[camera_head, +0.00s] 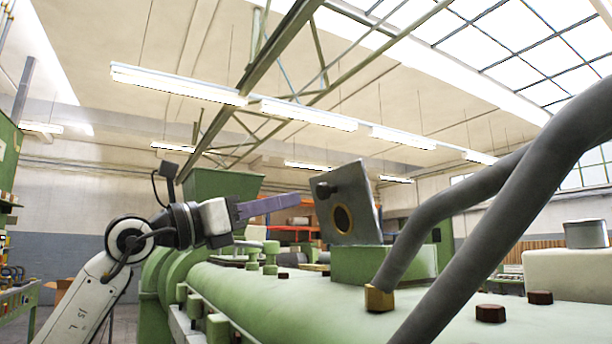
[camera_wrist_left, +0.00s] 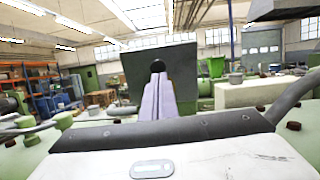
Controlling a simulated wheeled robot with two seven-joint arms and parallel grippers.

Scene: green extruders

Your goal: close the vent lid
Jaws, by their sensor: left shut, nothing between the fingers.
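The vent lid (camera_head: 350,206) is a grey metal plate with a dark knob and a round brass-rimmed port. It stands raised, tilted a little, above the green vent box (camera_head: 376,264) on the extruder. My left gripper (camera_head: 297,199) is shut and empty, its purple fingers pointing at the lid from the left. In the left wrist view the shut fingers (camera_wrist_left: 158,75) overlap the lid's face (camera_wrist_left: 188,65), with the dark knob (camera_wrist_left: 158,66) just past their tips. Whether the fingertips touch the lid I cannot tell. My right gripper does not show.
The green extruder barrel (camera_head: 290,297) runs below the lid, with green valve fittings (camera_head: 271,254) near my left arm. Thick grey pipes (camera_head: 455,205) rise at the right, close to the vent box. Brown bolts (camera_head: 490,313) stick up at the front right.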

